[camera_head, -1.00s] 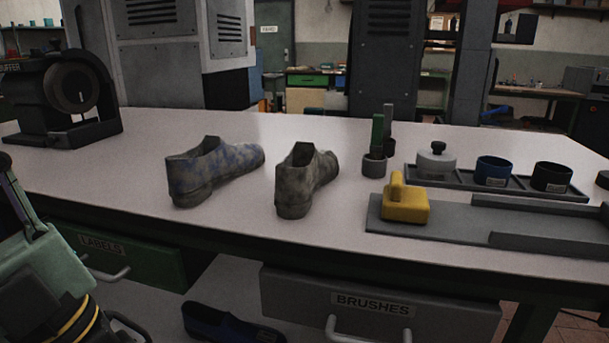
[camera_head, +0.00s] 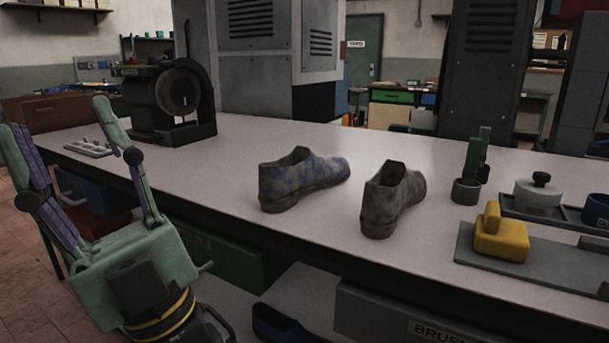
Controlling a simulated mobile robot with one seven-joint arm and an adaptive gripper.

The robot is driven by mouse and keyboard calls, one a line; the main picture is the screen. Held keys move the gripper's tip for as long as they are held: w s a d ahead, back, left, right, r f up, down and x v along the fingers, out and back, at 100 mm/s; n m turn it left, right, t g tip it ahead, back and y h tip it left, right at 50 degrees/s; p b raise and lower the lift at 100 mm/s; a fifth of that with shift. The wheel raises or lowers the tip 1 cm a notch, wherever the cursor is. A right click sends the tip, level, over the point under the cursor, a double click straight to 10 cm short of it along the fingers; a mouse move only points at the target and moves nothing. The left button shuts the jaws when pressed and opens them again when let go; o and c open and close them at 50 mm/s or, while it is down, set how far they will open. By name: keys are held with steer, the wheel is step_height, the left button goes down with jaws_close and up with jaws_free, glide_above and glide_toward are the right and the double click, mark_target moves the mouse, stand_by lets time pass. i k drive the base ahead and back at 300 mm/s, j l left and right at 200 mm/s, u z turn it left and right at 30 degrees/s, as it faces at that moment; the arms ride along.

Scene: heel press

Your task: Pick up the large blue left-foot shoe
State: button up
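A large shoe (camera_head: 303,178) with blotchy blue and grey colouring stands upright on the bench, its toe pointing right and away. A second shoe (camera_head: 391,198), mottled grey with a faint blue tint, stands just right of it, apart from it. A dark blue shoe (camera_head: 279,325) lies on the lower shelf and is partly cut off by the frame edge. Which foot each shoe fits I cannot tell. My gripper (camera_head: 78,142) is at the left, in front of the bench edge, with its two fingers pointing up and spread wide. It is open, empty and well apart from the shoes.
The bench top (camera_head: 240,150) is clear around the two shoes. A buffer machine (camera_head: 165,100) and a small grey tray (camera_head: 90,147) stand at the left. A yellow block (camera_head: 501,240) on a grey plate, dark cups and a lidded pot (camera_head: 538,193) stand at the right.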

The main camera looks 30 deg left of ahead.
mark_target(280, 181)
steer(key=i+j+u, duration=0.1)
steer(key=j+u, duration=0.15)
steer(key=j, duration=0.15)
steer(key=i+j+u, duration=0.1)
steer(key=j+u, duration=0.2)
steer(key=i+j+u, duration=0.25)
steer(key=j, duration=0.15)
steer(key=j+u, duration=0.25)
steer(key=i, duration=0.55)
